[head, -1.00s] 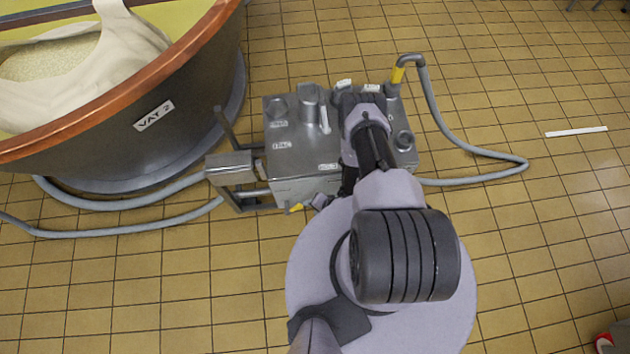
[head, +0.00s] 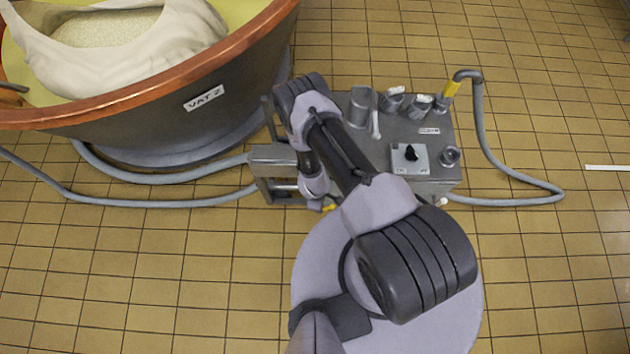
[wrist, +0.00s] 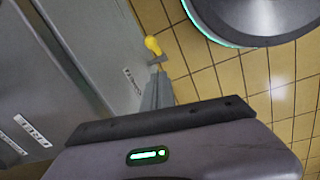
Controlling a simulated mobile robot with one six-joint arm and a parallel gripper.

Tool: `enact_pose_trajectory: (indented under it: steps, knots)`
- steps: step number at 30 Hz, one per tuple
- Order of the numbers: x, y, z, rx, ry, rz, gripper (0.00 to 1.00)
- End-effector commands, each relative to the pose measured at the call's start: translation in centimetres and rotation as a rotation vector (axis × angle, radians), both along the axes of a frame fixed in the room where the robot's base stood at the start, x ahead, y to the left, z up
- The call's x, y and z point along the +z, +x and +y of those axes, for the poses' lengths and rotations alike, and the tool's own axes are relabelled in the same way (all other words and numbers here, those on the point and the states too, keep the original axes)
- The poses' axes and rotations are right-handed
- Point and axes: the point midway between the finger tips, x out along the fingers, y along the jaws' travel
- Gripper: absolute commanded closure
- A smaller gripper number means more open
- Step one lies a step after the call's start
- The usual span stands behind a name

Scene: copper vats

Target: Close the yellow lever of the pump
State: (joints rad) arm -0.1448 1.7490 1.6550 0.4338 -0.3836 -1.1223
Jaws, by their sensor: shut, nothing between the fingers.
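The pump (head: 365,145) is a grey metal box on the floor beside the vat. Its yellow lever (head: 329,207) shows as a small yellow tip at the pump's low front edge, beside my gripper (head: 314,205). In the wrist view, the lever's rounded yellow grip (wrist: 152,45) sits on a dark stem at the edge of the grey panel. My shut, empty fingers (wrist: 156,76) point at the lever from just below it in that view. I cannot tell whether they touch it. In the head view, my arm hides part of the pump's left side.
The copper-rimmed vat (head: 160,115), labelled VAT 2, stands at the upper left. A grey hose (head: 484,130) with a yellow fitting loops right of the pump. Other hoses (head: 140,201) run left along the floor. The tiled floor at the right is mostly clear.

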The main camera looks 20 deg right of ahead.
Motion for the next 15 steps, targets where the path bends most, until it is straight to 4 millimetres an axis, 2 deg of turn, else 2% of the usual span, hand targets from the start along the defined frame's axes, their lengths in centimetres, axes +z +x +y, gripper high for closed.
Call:
enact_pose_trajectory:
  steps: [3, 7, 15]
  knots:
    - [0.4, -0.1, 1.5, 0.173, -0.017, 0.045, 1.00]
    - [-0.5, -0.2, 1.7, 0.215, -0.020, 0.058, 1.00]
    - [-6.4, 0.0, 1.0, 0.213, -0.020, 0.057, 1.00]
